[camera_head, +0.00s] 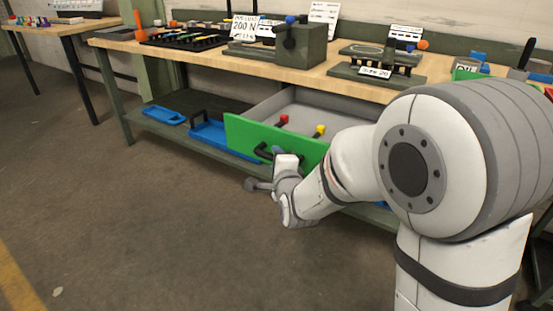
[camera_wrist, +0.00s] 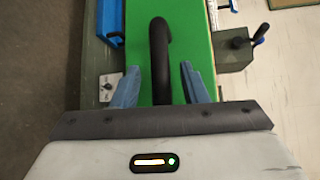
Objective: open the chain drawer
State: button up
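The chain drawer (camera_head: 245,135) has a green front and a grey inside, and it stands pulled out from under the workbench. A red-topped and a yellow-topped black piece lie in it. Its black handle (camera_head: 262,152) is on the front face and also shows in the wrist view (camera_wrist: 158,60). My gripper (camera_head: 277,153) is at the handle. In the wrist view its two blue fingers (camera_wrist: 162,88) stand apart on either side of the handle, with green showing between the left finger and the bar. Part of the handle is hidden by the gripper in the head view.
The wooden workbench (camera_head: 215,48) carries a grey-green block (camera_head: 300,45), fixtures and sign cards. Blue trays (camera_head: 215,135) sit on the lower shelf (camera_head: 150,128). Another table (camera_head: 60,28) stands at the far left. The floor in front is clear.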

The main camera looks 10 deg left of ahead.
jog(key=f+p+v, duration=0.1)
jog(key=v, duration=0.5)
jog(key=shift+s+d+r, duration=0.15)
jog(key=shift+s+r, duration=0.1)
jog(key=shift+r, duration=0.3)
jog(key=shift+r, duration=0.1)
jog(key=s+d+r+n+g+h+p, duration=0.2)
jog(key=s+d+r+n+g+p, duration=0.35)
jog(key=d+r+p, duration=0.55)
jog(key=s+d+r+n+g+h+p, duration=0.35)
jog(key=s+d+r+n+p, duration=0.25)
jog(key=r+p, duration=0.5)
jog(key=s+d+r+n+g+p, duration=0.3)
jog(key=s+d+r+n+p, duration=0.1)
jog(key=s+p, duration=0.4)
jog(key=shift+s+d+r+g, duration=0.4)
jog(key=shift+s+d+r, duration=0.3)
jog(key=shift+s+r, duration=0.25)
